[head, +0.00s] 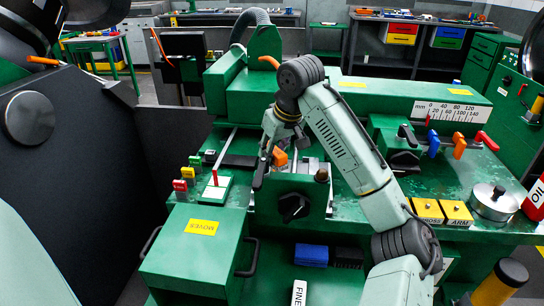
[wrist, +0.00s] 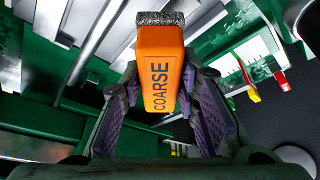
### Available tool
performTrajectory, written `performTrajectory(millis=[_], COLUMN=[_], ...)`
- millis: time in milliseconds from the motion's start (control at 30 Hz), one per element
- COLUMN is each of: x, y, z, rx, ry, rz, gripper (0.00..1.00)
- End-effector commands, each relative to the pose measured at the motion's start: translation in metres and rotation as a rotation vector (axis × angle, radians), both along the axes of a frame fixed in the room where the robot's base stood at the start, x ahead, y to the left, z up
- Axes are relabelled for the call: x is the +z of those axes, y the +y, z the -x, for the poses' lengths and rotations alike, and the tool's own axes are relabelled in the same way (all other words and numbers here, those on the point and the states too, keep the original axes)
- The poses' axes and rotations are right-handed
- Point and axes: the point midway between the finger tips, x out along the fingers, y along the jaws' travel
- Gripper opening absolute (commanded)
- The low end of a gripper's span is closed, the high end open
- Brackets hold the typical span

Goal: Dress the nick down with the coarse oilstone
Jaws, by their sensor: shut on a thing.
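The coarse oilstone has an orange handle marked COARSE (wrist: 162,72) with a grey grainy stone on its far end. In the wrist view it sits between the two fingers of my gripper (wrist: 162,105), which is shut on it. In the head view the orange handle (head: 280,157) shows at my gripper (head: 270,165), above the grey metal fixture (head: 303,188) on the green machine bed. I cannot make out the nick in either view, nor tell whether the stone touches anything.
A green box marked MOVES (head: 195,243) stands front left. Small coloured blocks (head: 188,173) stand behind it. Orange, blue and red levers (head: 459,145) rise at the right, near yellow blocks (head: 428,210) and a round metal pot (head: 492,202). A FINE label (head: 299,293) and blue block (head: 311,255) lie in front.

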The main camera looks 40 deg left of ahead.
Motion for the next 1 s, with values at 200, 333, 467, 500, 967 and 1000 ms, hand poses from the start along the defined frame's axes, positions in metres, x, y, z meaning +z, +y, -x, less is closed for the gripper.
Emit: performTrajectory(millis=[200, 333, 467, 500, 967, 1000], x=[0.021, 0.030, 0.034, 0.034, 0.034, 0.034], y=[-0.004, -0.006, -0.007, -0.007, -0.007, -0.007], z=[-0.003, -0.003, -0.004, -0.004, -0.004, -0.003], rx=[-0.004, -0.005, -0.006, -0.006, -0.004, 0.001], ry=[-0.001, -0.001, 0.000, 0.000, 0.000, -0.001], rz=[-0.002, -0.002, -0.002, -0.002, -0.002, -0.002], gripper=[0.03, 0.03, 0.03, 0.03, 0.03, 0.03])
